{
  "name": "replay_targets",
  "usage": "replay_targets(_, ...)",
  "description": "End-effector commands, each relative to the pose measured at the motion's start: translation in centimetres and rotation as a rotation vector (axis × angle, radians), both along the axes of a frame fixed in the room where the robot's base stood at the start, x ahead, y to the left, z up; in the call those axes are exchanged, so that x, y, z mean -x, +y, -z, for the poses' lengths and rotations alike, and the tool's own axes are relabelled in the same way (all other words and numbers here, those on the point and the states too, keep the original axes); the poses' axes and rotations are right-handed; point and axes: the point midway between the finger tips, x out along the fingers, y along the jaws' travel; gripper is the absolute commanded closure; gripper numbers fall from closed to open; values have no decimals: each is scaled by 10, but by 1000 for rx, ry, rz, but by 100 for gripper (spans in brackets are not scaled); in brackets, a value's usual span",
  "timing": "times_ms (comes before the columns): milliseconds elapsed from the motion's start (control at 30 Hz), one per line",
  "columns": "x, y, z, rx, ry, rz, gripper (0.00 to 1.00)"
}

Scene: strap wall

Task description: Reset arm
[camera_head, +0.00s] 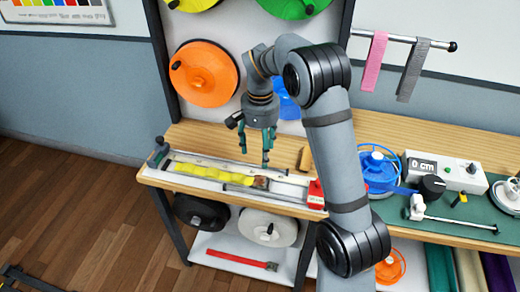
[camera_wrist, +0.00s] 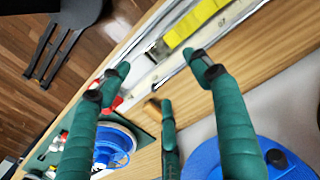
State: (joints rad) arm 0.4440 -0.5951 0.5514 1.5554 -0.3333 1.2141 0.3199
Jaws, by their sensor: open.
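My gripper (camera_head: 257,150) hangs over the wooden bench (camera_head: 190,140), fingers pointing down, in the head view. Its green fingers are spread and empty; they also show in the wrist view (camera_wrist: 160,85). My arm reaches in from the lower right and bends down at the wrist. Below and left of the fingers, a yellow strap (camera_head: 200,172) lies along a pale measuring track (camera_head: 180,183). The strap also shows at the top of the wrist view (camera_wrist: 195,22). In the head view, the fingertips appear above the track, with no contact visible.
A red block (camera_head: 316,192) is at the track's right end. Right of my arm are a blue reel (camera_head: 375,168), a "0 cm" counter (camera_head: 450,172) and a small clamp (camera_head: 420,210). Coloured spools, including an orange one (camera_head: 203,75), hang behind. Pink (camera_head: 375,62) and grey (camera_head: 412,70) straps hang from a rod.

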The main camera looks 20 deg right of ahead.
Motion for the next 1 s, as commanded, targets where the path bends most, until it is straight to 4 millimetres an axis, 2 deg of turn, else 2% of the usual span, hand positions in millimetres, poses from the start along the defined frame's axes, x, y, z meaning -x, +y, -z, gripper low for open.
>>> replay_targets(333,0,0,1,0,0,0,37)
replay_targets(467,0,0,7,1,3,-2,37)
replay_targets(667,1,0,37,1,5,-2,37)
replay_targets(1000,2,0,111,1,6,-2,37)
